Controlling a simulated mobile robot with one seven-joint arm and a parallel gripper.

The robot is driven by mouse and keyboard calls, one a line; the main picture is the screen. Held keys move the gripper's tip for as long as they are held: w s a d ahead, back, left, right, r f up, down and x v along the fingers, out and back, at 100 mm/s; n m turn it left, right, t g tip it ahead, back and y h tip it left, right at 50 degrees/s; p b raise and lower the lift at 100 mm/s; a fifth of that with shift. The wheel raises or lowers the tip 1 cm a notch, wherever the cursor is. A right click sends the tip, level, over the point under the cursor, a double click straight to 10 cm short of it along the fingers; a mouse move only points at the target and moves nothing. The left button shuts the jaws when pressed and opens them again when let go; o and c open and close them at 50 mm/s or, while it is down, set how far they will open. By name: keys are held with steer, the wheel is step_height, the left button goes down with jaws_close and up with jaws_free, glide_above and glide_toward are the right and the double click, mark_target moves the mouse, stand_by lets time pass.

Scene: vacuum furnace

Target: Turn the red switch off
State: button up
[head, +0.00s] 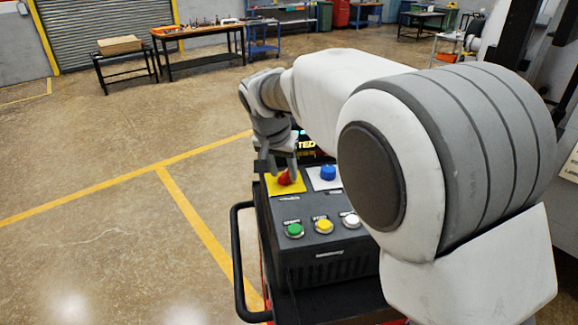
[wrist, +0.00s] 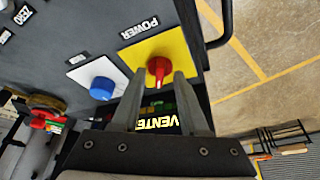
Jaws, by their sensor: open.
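The red switch (head: 285,178) is a rotary knob on a yellow square plate (head: 272,188) at the far left of the dark control panel (head: 345,250). In the wrist view the red knob (wrist: 158,70) sits on its yellow plate beside the label POWER. My gripper (head: 278,168) is just above the knob, pointing down. In the wrist view my gripper (wrist: 160,85) is open, with one finger on each side of the knob's lower part. I cannot tell whether the fingers touch it.
A blue knob (head: 328,173) on a white plate is right of the red one. Green (head: 294,230), yellow (head: 323,225) and white (head: 351,220) buttons are nearer the front. A display (wrist: 163,121) is behind the knobs. A black handle rail (head: 238,260) runs along the left side. Open floor lies left.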

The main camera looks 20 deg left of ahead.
steer(key=shift+c, duration=0.3)
jaws_close()
steer(key=shift+n, duration=0.3)
steer(key=n, duration=0.1)
steer(key=n+y, duration=0.1)
steer(key=n, duration=0.1)
steer(key=n+y, duration=0.1)
steer(key=shift+w+d+n+g+b, duration=0.15)
steer(key=shift+d+n+g+b, duration=0.15)
steer(key=shift+d+n+g, duration=0.1)
steer(key=n+y, duration=0.1)
steer(key=n, duration=0.2)
steer(key=shift+w+g+p, duration=0.15)
steer(key=shift+g+p, duration=0.2)
steer(key=shift+g, duration=0.05)
steer(key=shift+n+g+y+p, duration=0.4)
steer(key=shift+n+g, duration=0.1)
steer(key=shift+n, duration=1.2)
steer(key=shift+o, duration=0.3)
jaws_free()
